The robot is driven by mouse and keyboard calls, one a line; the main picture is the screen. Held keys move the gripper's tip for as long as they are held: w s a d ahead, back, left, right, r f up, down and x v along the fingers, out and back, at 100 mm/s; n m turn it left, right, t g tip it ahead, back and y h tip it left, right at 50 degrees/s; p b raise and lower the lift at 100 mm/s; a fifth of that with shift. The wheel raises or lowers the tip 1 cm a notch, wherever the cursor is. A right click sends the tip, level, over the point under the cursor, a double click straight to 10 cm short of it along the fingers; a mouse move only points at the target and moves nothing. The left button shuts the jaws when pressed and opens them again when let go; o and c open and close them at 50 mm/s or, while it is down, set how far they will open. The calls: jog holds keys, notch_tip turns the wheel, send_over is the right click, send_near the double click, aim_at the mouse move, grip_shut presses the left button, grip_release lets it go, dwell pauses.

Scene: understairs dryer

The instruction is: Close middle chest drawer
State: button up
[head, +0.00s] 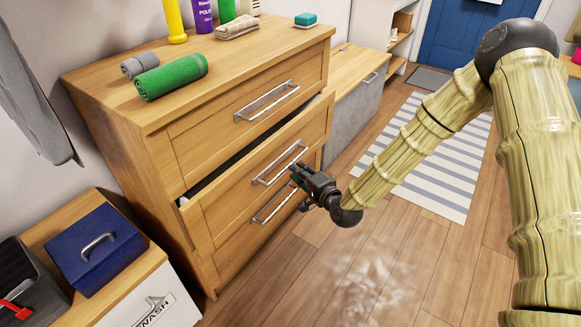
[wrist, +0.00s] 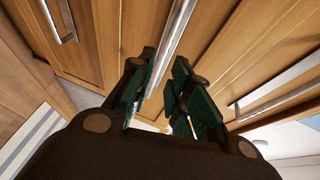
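The wooden chest (head: 130,140) has three drawers, each with a long metal bar handle. The middle drawer (head: 225,200) stands partly out, with a dark gap along its top edge; the top and bottom drawers look shut. My gripper (head: 298,174) is at the right part of the middle drawer's handle (head: 268,172), close to its front. In the wrist view the green-padded fingers (wrist: 160,100) are apart, with a handle bar (wrist: 172,45) running into view between them. I cannot tell whether the fingers touch the bar. The gripper holds nothing that I can see.
Rolled towels (head: 170,77), bottles and a sponge (head: 305,19) stand on the chest top. A blue box (head: 97,250) sits on a low cabinet at the left. A lower wooden-topped unit (head: 352,90) adjoins the chest's right. Floor and striped rug (head: 430,165) are clear.

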aim_at(290, 163)
jog(key=shift+b+x, duration=0.55)
jog(key=shift+x, duration=2.45)
grip_shut()
